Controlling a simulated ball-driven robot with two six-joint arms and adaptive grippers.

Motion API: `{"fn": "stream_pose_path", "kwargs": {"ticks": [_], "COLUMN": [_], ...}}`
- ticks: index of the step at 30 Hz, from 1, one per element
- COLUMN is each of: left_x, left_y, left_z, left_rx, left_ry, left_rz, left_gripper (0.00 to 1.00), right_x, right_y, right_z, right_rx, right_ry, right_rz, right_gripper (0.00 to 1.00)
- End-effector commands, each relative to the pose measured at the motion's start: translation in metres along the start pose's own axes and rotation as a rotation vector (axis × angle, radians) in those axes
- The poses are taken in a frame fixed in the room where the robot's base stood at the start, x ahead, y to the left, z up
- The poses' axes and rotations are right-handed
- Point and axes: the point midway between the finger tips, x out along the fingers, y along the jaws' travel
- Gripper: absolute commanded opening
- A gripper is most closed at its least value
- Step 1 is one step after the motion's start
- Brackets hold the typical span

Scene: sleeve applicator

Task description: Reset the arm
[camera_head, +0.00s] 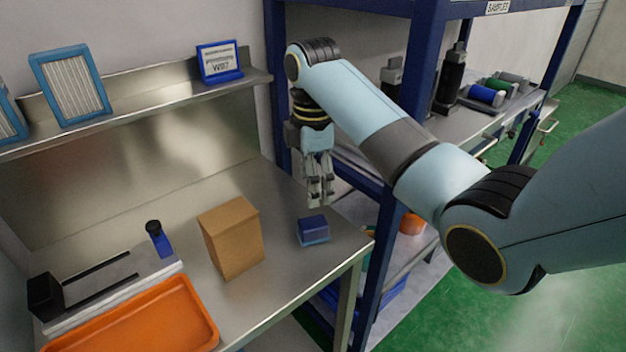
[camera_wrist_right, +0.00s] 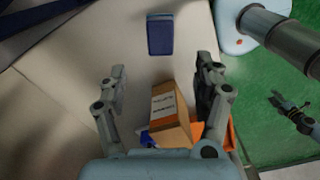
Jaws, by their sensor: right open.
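My right arm reaches in from the right in the head view. My right gripper (camera_head: 320,190) hangs pointing down above the right end of the steel bench (camera_head: 190,285), a little above a small blue box (camera_head: 313,230). It is open and nothing shows between its fingers. In the right wrist view the gripper (camera_wrist_right: 160,88) has its fingers spread wide, and the blue box (camera_wrist_right: 160,35) lies beyond them at the top.
A cardboard box (camera_head: 232,238) stands left of the blue box. An orange tray (camera_head: 140,322) and a grey fixture with a blue-black knob (camera_head: 158,238) are at the left. A back shelf (camera_head: 150,108) holds framed filters and a blue sign. A blue-framed rack (camera_head: 400,140) stands close at the right.

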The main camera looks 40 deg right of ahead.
Motion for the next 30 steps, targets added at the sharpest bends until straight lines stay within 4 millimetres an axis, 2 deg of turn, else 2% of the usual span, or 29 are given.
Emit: {"fn": "stream_pose_path", "kwargs": {"ticks": [16, 19, 23, 25, 27, 30], "left_x": [0.000, 0.000, 0.000, 0.000, 0.000, 0.000], "left_y": [0.001, 0.001, 0.001, 0.001, 0.001, 0.001], "left_z": [0.000, 0.000, 0.000, 0.000, 0.000, 0.000], "left_rx": [0.000, 0.000, 0.000, 0.000, 0.000, 0.000], "left_ry": [-0.001, -0.001, -0.001, 0.000, 0.000, 0.000], "left_rz": [0.001, 0.001, 0.001, 0.001, 0.001, 0.001], "left_gripper": [0.40, 0.40, 0.40, 0.40, 0.40, 0.40], "right_x": [-0.001, 0.006, 0.027, 0.036, 0.039, 0.036], "right_y": [-0.001, -0.010, -0.050, -0.083, -0.115, -0.150], "right_z": [0.000, 0.002, 0.010, 0.016, 0.022, 0.029], "right_rx": [0.002, 0.039, 0.205, 0.344, 0.486, 0.645], "right_ry": [0.000, -0.003, -0.006, 0.004, 0.022, 0.053], "right_rz": [-0.001, 0.008, 0.055, 0.095, 0.137, 0.180], "right_gripper": [0.68, 0.68, 0.68, 0.68, 0.68, 0.68]}}
